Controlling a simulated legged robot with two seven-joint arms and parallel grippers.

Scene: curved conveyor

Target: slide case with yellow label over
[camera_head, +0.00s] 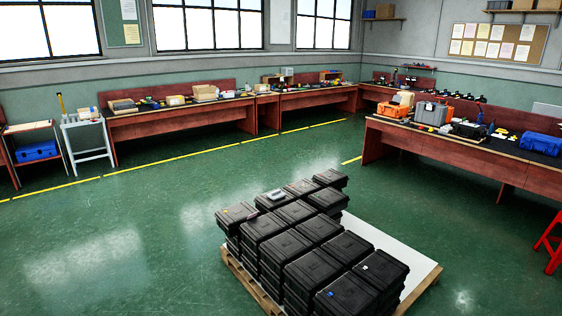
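Several black cases stand in stacks on a wooden pallet (250,286) at the lower middle of the head view. One case at the left (236,215) carries a small reddish mark on its lid. A case at the back left (271,202) has a whitish item or label on top. A front right case (381,269) shows a small white mark, and the front case (346,296) a small blue one. I cannot make out a yellow label on any case. Neither of my grippers is in view.
A white sheet (418,272) lies bare on the pallet's right side. Green floor (110,245) is open to the left. Cluttered workbenches (184,124) line the back wall, and another bench (470,160) stands at the right. A red stool (550,243) is at the right edge.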

